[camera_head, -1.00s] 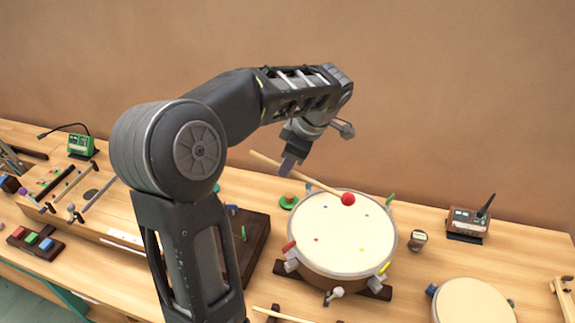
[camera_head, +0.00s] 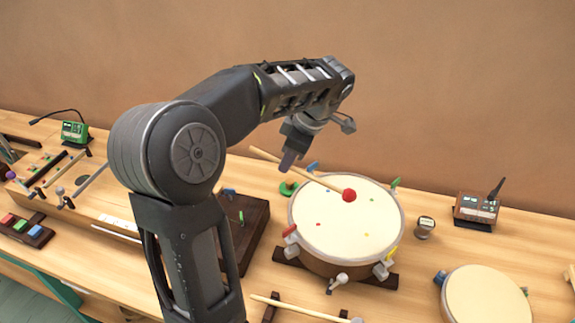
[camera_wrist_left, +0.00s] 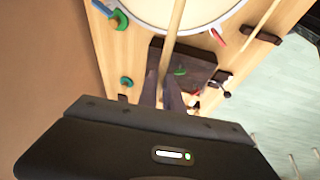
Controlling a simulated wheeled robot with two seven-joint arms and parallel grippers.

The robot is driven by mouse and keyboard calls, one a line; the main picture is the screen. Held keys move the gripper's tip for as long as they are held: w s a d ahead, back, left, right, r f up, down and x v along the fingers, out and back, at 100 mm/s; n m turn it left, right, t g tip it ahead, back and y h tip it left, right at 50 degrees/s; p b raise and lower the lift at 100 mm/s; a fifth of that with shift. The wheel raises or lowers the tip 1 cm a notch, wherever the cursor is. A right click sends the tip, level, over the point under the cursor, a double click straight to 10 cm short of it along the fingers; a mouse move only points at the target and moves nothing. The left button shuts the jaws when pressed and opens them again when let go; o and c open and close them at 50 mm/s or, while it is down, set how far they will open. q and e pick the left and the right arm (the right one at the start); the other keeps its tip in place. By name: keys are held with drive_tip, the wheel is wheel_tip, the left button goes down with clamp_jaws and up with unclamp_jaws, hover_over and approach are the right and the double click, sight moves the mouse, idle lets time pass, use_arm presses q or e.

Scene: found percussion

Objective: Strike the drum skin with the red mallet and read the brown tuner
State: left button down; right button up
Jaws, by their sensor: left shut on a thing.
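The red mallet has a red ball head (camera_head: 349,195) and a pale wooden stick (camera_head: 297,170). My left gripper (camera_head: 287,165) is shut on the stick and holds it over the drum. The drum skin (camera_head: 345,222) is cream with several small coloured dots, inside a rim with coloured lugs. The red head shows in front of the skin; whether it touches cannot be told. In the left wrist view the stick (camera_wrist_left: 174,45) runs from the fingers (camera_wrist_left: 160,92) over the skin (camera_wrist_left: 150,8). The brown tuner (camera_head: 477,208) stands right of the drum; its display is too small to read.
A small round gauge (camera_head: 425,227) stands between drum and tuner. A second drum (camera_head: 485,297) is at the lower right. Another mallet (camera_head: 300,309) lies in front. A green device (camera_head: 75,132) stands at the far left.

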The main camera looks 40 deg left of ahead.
sight(302, 172)
use_arm(q)
wheel_tip(302, 172, up, 3)
drive_tip(key=shift+r+p, duration=0.15)
drive_tip(key=shift+p, duration=0.55)
drive_tip(key=f, duration=0.1)
drive_tip(key=d+f, duration=0.1)
drive_tip(key=f+y+b, duration=0.1)
drive_tip(key=shift+w+d+g, duration=0.2)
drive_tip(key=shift+w+g, duration=0.15)
drive_tip(key=shift+g, duration=0.05)
drive_tip(key=d+f+y+p, duration=0.1)
drive_tip(key=w+f+g+y+p, duration=0.1)
drive_tip(key=shift+d+f+p, duration=0.35)
drive_tip(key=shift+f+p, duration=0.05)
drive_tip(key=shift+w+a+f, duration=0.1)
drive_tip(key=shift+a+f, duration=0.05)
drive_tip(key=shift+f, duration=0.05)
wheel_tip(302, 172, up, 6)
drive_tip(key=p, duration=0.5)
drive_tip(key=shift+r, duration=0.15)
drive_tip(key=shift+s+f, duration=0.2)
